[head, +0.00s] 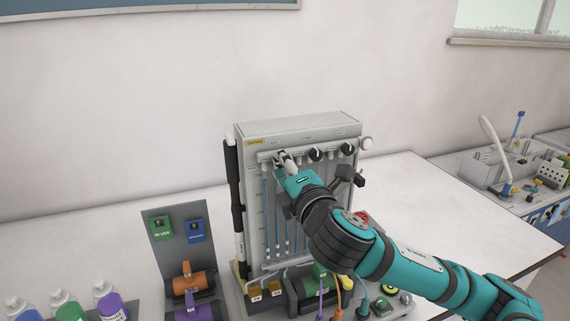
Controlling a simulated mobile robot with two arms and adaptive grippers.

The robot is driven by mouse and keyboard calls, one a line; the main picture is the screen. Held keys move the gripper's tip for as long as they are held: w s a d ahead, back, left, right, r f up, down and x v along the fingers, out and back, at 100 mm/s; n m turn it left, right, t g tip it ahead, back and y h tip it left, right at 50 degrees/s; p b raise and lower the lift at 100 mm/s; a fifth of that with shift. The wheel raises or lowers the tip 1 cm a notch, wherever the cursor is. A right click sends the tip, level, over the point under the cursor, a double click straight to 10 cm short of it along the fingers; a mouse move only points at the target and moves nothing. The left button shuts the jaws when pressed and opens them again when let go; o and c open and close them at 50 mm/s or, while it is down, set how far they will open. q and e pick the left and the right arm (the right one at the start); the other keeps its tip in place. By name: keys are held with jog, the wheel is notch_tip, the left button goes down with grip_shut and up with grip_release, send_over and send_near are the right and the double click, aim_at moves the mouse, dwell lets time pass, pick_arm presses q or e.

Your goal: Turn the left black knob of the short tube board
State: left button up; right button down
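The tube board (305,128) is a grey upright panel standing on the white table, with several thin blue-filled tubes down its front. Two black knobs show along its top rail, one near the middle (316,155) and one at the right (347,149). My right gripper (282,158) reaches in from the right, with its fingertips at the left end of that rail. The fingers and hand cover this spot, so any left knob is mostly hidden. I cannot tell whether the fingers are closed on it. My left gripper is not in view.
A black tube (234,195) stands along the board's left side. A grey stand (163,240) with green and blue tags and orange and purple parts is left of it. Bottles (110,302) stand at lower left. The table (425,200) is clear to the right.

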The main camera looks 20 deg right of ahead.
jog(key=c, duration=1.1)
grip_release()
